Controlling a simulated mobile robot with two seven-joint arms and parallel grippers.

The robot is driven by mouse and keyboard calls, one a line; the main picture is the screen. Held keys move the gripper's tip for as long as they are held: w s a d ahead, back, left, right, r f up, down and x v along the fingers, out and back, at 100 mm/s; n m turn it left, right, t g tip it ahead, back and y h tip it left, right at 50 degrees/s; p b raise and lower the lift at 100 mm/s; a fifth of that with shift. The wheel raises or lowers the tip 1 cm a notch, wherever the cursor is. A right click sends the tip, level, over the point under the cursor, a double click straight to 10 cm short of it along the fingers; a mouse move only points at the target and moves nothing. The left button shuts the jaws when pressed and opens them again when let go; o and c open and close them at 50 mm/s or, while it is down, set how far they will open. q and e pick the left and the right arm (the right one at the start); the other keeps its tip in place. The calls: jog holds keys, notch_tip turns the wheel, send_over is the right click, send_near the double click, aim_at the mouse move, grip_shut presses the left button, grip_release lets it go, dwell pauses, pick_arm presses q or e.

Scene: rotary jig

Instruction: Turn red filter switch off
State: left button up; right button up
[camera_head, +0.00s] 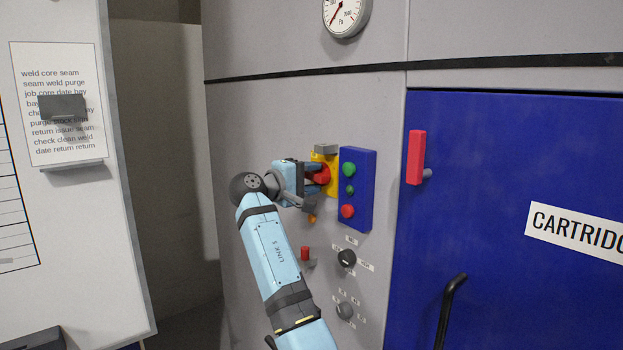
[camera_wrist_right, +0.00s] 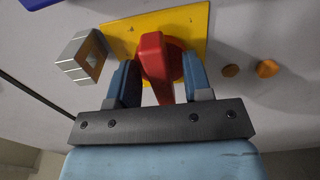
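A red switch handle (camera_head: 323,175) sits on a yellow plate (camera_head: 331,160) on the grey wall panel. It also shows in the right wrist view (camera_wrist_right: 153,55), where it stands out from the yellow plate (camera_wrist_right: 118,35). My right gripper (camera_head: 312,176) is at the handle, and its blue fingers (camera_wrist_right: 163,82) lie on either side of it. The fingers are spread, with narrow gaps beside the handle; firm contact is not visible. A smaller red switch (camera_head: 305,253) is lower on the panel. No label reading "filter" is legible. My left gripper is not in view.
A blue button box (camera_head: 357,205) with green and red buttons is just right of the yellow plate. Below are a black knob (camera_head: 346,259) and a grey knob (camera_head: 345,310). A blue door (camera_head: 480,200) has a red handle (camera_head: 416,158). A whiteboard (camera_head: 120,220) stands left.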

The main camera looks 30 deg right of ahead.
jog(key=s+a+b, duration=0.1)
jog(key=a, duration=1.2)
jog(key=shift+a, duration=0.4)
